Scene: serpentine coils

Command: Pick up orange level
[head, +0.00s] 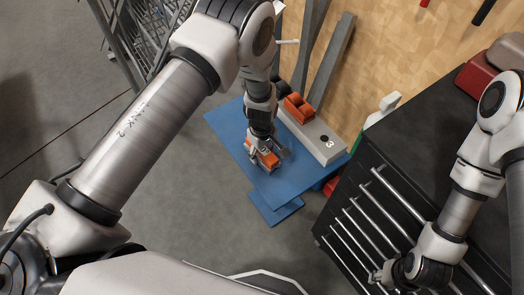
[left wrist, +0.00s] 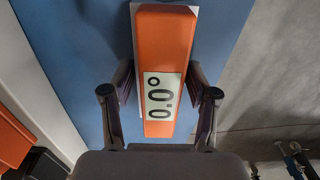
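The orange level (head: 267,158), with a white display reading 0.0°, lies on the blue surface (head: 229,124) in the head view. In the left wrist view the level (left wrist: 165,50) runs lengthwise between the fingers of my left gripper (left wrist: 162,90). The fingers stand on either side of it, close to its sides, with a narrow gap seeming to show. In the head view my left gripper (head: 264,152) is down at the level and partly hides it. My right gripper (head: 385,278) is low by the drawer handles, and its fingers are too small to read.
A dark drawer cabinet (head: 395,165) stands to the right. A wire rack (head: 150,35) is at the back left. Grey floor (head: 190,200) is open at the front.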

